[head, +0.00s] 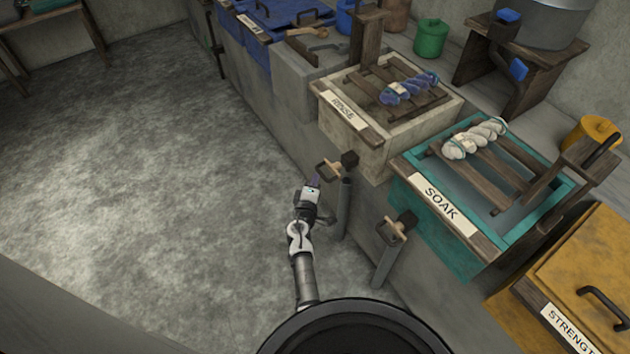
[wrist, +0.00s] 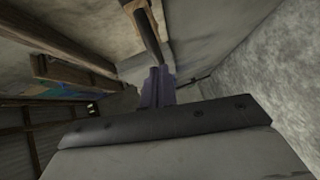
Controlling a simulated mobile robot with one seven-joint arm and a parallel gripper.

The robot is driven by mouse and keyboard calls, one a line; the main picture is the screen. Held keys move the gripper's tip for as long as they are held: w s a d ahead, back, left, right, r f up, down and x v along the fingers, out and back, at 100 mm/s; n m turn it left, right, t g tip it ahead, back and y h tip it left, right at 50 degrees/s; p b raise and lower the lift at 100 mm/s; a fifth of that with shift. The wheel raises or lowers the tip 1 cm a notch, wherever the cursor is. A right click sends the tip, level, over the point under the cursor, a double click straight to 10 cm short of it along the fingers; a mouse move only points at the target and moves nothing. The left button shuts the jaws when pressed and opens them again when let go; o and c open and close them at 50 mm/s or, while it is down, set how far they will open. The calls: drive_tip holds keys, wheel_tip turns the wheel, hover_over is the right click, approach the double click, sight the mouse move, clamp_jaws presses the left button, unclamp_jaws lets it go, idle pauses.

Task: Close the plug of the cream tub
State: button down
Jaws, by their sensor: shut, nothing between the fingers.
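The cream tub (head: 372,148) is the one labelled RINSE, in the row on the right of the head view. From its front sticks out a plug (head: 331,168), a light wooden crosspiece by a dark block, with a grey drain pipe (head: 342,212) hanging below. My gripper (head: 313,180) is shut and empty, just left of and below the crosspiece, and looks apart from it. In the wrist view my shut fingers (wrist: 157,78) point toward a dark rod with a wooden piece (wrist: 147,30), probably the plug. Its exact gap to the fingers is unclear.
The teal SOAK tub (head: 408,178) has a similar plug (head: 397,228) and pipe to the right. A yellow tub (head: 590,262) stands at the lower right. Blue and white yarn skeins lie on the slatted racks. The grey floor (head: 150,190) at left is clear.

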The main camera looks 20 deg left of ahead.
drive_tip(key=shift+w+d+f, duration=0.1)
drive_tip(key=shift+w+d, duration=0.05)
drive_tip(key=shift+w, duration=0.05)
